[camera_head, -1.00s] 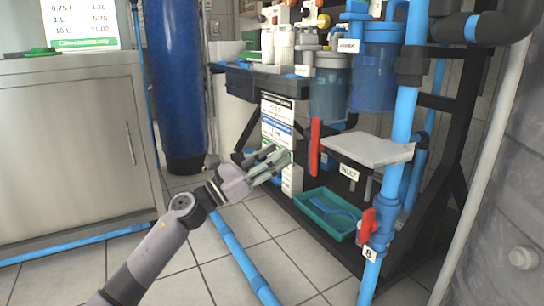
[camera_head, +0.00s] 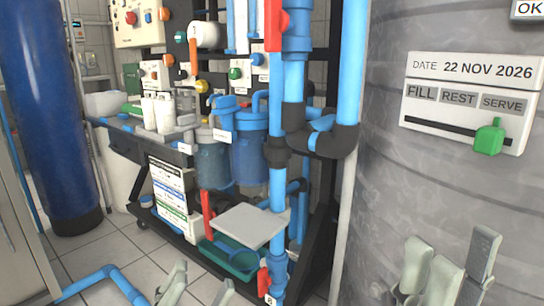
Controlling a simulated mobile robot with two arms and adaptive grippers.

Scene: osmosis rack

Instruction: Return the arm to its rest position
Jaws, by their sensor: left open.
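My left gripper (camera_head: 198,290) is at the bottom edge, left of centre. Only its pale grey-green finger ends show, spread apart with nothing between them. Its palm and arm are out of view below. My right gripper (camera_head: 446,270) is at the lower right, in front of the large grey tank (camera_head: 400,185).
The black rack frame (camera_head: 322,225) stands in the middle with blue pipes, filter housings (camera_head: 250,160), a grey shelf plate (camera_head: 245,226) and a green tray (camera_head: 215,252). A blue cylinder (camera_head: 45,120) stands left. A slider sign (camera_head: 465,98) is on the tank.

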